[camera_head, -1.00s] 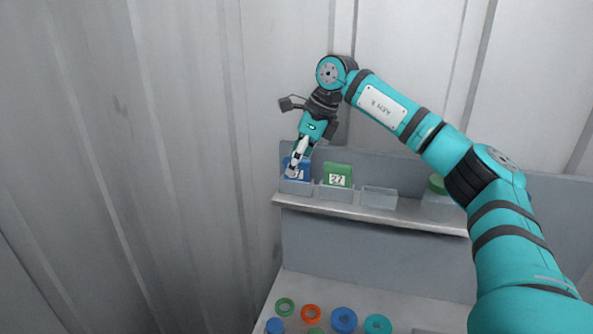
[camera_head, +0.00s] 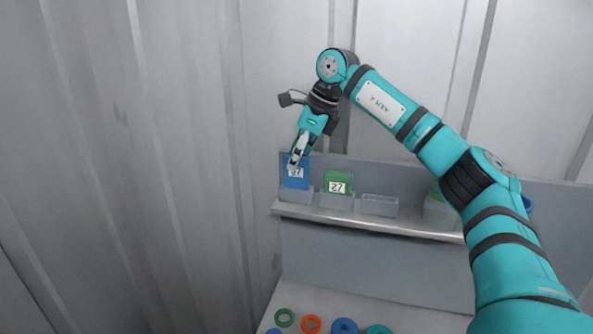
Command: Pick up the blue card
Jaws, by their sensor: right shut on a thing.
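The blue card (camera_head: 295,179) with a white number label is at the left end of the shelf, above its small grey holder (camera_head: 296,195). My right gripper (camera_head: 295,163) points down at the card and is shut on its upper part. The gripper covers part of the card's top and label. The card's lower edge is at the holder; I cannot tell whether it is clear of it. My left gripper is not in view.
A green card (camera_head: 338,182) labelled 27 stands in the holder beside it. An empty holder (camera_head: 380,205) is further right on the shelf (camera_head: 400,224). Several coloured rings, including an orange one (camera_head: 311,324), lie on the lower surface. A ribbed wall (camera_head: 130,170) rises close on the left.

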